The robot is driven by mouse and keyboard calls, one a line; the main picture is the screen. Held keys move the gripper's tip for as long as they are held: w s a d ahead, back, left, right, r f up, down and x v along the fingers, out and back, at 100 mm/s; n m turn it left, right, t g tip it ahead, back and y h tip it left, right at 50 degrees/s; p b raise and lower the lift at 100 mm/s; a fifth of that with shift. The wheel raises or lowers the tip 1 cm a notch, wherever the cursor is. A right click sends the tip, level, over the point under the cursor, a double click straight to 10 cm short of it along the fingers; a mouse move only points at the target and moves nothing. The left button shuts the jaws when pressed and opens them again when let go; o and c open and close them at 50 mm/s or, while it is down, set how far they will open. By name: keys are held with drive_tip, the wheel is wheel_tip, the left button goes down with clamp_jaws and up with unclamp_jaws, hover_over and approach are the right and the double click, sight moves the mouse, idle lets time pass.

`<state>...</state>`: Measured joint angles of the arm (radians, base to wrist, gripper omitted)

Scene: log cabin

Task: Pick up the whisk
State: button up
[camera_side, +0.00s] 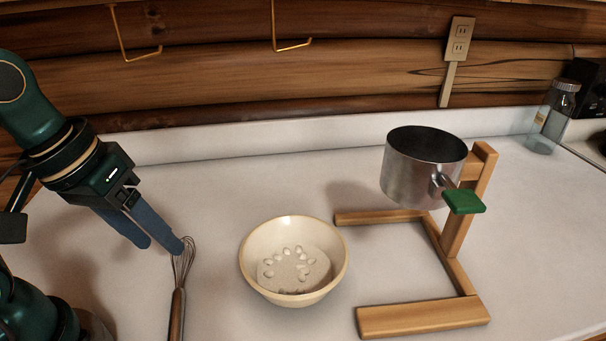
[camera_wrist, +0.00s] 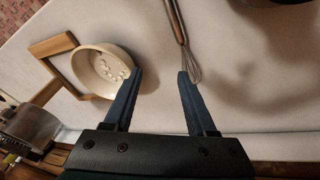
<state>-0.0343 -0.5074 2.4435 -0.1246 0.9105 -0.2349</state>
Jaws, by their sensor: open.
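The whisk (camera_side: 179,286) lies on the white counter at the left, with its wire head toward the wall and its brown handle toward the front edge of the side view. My gripper (camera_side: 163,245) is above the counter beside the wire head, with its blue fingers apart and nothing held. In the wrist view, the whisk (camera_wrist: 182,40) reaches from the top edge down to the right fingertip of my gripper (camera_wrist: 160,73), with the wires at that tip. I cannot tell whether the finger touches the wires.
A cream bowl (camera_side: 250,272) with a pale, dotted content stands right of the whisk. Further right, a wooden stand (camera_side: 424,317) has a steel pot (camera_side: 412,178) with a green handle end. A glass jar (camera_side: 552,120) is at the back right. Counter between whisk and bowl is clear.

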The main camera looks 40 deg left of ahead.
sight(174, 328)
drive_tip(key=f+n+g, duration=0.1)
drive_tip(key=f+g, duration=0.1)
drive_tip(key=f+n+g+h, duration=0.1)
drive_tip(key=f+n+g, duration=0.1)
drive_tip(key=f, duration=0.1)
drive_tip(key=d+f+n+g+h, duration=0.1)
drive_tip(key=f+n+g, duration=0.1)
drive_tip(key=shift+s+f, duration=0.35)
drive_tip(key=shift+f, duration=0.05)
drive_tip(key=shift+s+a+f+n, duration=0.15)
drive_tip(key=shift+s+f+n, duration=0.15)
drive_tip(key=shift+f, duration=0.2)
drive_tip(key=shift+g, duration=0.3)
drive_tip(key=shift+x, duration=2.55)
drive_tip(key=shift+f, duration=0.15)
clamp_jaws()
